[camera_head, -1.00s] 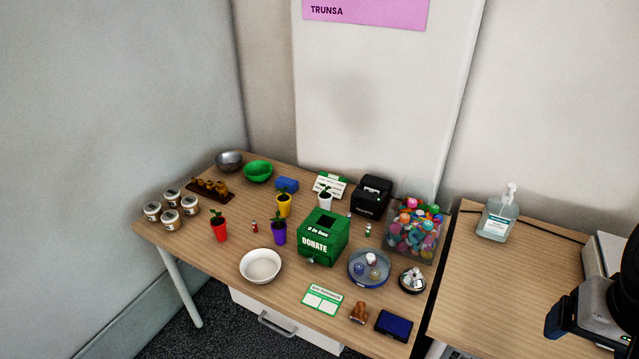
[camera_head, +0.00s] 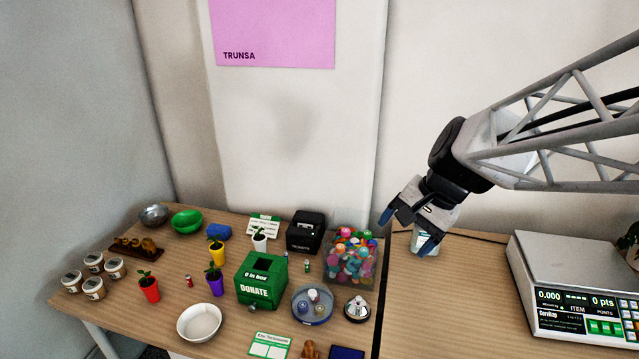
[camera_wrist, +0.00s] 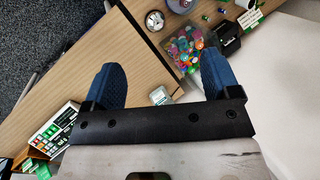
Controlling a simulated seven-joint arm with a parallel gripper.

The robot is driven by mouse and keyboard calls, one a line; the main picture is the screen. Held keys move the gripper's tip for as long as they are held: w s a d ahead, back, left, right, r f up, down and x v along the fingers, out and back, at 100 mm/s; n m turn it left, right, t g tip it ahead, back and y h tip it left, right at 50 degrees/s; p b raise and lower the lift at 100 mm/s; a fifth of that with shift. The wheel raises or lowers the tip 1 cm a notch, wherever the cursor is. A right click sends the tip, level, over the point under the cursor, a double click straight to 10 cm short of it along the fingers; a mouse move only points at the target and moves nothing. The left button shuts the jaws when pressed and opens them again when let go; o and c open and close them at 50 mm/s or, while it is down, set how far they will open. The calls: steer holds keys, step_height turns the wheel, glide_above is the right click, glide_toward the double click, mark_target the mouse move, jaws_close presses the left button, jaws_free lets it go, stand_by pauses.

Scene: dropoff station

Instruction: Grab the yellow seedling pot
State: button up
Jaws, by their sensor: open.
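The yellow seedling pot (camera_head: 217,256) stands upright on the left table in the head view, with a small green plant in it. It is behind the purple seedling pot (camera_head: 215,284) and left of the green donation box. My gripper (camera_head: 388,220) is open and empty, high over the right table in front of the sanitizer bottle, well to the right of the yellow pot. In the wrist view my gripper (camera_wrist: 160,78) shows two blue fingers spread apart. I cannot make out the yellow pot in the wrist view.
The green donation box (camera_head: 262,279), red seedling pot (camera_head: 149,290), white seedling pot (camera_head: 260,243) and white bowl (camera_head: 199,322) surround the yellow pot. A scale (camera_head: 570,262) sits on the right table.

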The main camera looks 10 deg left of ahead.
steer(key=w+a+f+m+g+y, duration=0.15)
steer(key=w+a+f, duration=0.45)
steer(key=a, duration=0.6)
steer(key=w+a+f+m+g+y, duration=0.1)
steer(key=w+a+f+m+y, duration=0.2)
steer(key=w+a, duration=0.65)
steer(key=w+a+f+m+g+y, duration=0.1)
steer(key=w+a+f+m+y, duration=0.3)
steer(key=a, duration=1.1)
steer(key=w+a+f+m, duration=0.2)
steer(key=a+f, duration=0.8)
steer(key=a, duration=0.3)
steer(key=shift+w+a+f+g, duration=0.2)
steer(key=shift+w+a+g, duration=0.1)
steer(key=shift+w+g, duration=0.1)
glide_toward(220, 246)
steer(key=x, duration=0.5)
steer(key=shift+r, duration=0.1)
steer(key=shift+s+a+f, duration=0.2)
steer(key=shift+a+f, duration=0.1)
steer(key=shift+a, duration=0.3)
steer(key=shift+a, duration=0.15)
